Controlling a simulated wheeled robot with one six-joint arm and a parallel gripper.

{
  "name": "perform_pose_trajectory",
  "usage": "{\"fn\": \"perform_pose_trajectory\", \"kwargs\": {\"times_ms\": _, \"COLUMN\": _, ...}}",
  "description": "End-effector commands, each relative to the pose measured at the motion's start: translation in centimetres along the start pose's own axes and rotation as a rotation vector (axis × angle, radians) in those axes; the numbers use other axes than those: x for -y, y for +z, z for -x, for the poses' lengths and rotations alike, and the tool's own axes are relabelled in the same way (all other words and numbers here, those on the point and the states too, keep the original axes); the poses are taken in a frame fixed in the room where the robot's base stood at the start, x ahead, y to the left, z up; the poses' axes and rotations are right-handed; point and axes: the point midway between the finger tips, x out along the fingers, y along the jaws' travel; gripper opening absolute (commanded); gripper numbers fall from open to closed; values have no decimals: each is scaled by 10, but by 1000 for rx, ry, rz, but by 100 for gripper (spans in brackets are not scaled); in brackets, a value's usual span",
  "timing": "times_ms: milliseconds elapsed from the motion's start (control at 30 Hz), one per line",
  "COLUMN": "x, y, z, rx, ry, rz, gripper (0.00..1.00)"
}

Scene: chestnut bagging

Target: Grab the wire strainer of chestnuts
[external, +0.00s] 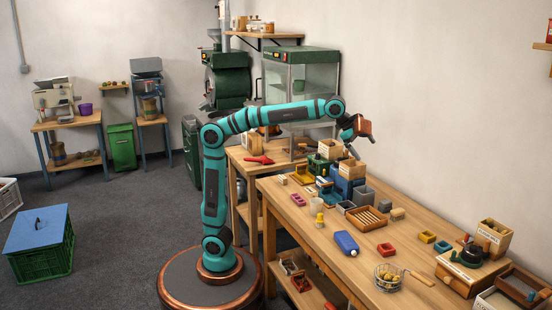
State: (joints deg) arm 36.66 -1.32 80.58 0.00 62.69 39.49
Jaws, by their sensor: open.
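The wire strainer (386,283) is a round mesh bowl with a light wooden handle (420,279) pointing right. It sits near the front edge of the long wooden bench and holds several yellowish-brown chestnuts (388,277). My gripper (352,148) is open and appears empty, raised above the far half of the bench. It is well apart from the strainer, up and to the left of it in the picture. The fingertips are small here and partly hard to make out.
Boxes and bins (345,180) crowd the bench below my gripper. Bare bench top (316,254) lies left of the strainer.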

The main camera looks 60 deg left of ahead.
Motion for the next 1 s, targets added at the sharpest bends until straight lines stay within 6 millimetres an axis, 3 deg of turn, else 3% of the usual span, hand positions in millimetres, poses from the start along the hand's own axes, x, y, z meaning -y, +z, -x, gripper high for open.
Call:
{"fn": "perform_pose_trajectory", "kwargs": {"times_ms": 100, "x": -18, "y": -39, "z": -26, "rx": 30, "ry": 69, "rz": -96, "gripper": 100}}
{"fn": "perform_pose_trajectory", "kwargs": {"times_ms": 467, "x": -96, "y": -142, "z": -92, "rx": 116, "ry": 270, "rz": -395, "gripper": 100}}
{"fn": "perform_pose_trajectory", "kwargs": {"times_ms": 700, "x": -169, "y": -200, "z": -131, "rx": 165, "ry": 402, "rz": -603, "gripper": 100}}
{"fn": "perform_pose_trajectory", "kwargs": {"times_ms": 1000, "x": -276, "y": -255, "z": -172, "rx": 221, "ry": 562, "rz": -856, "gripper": 100}}
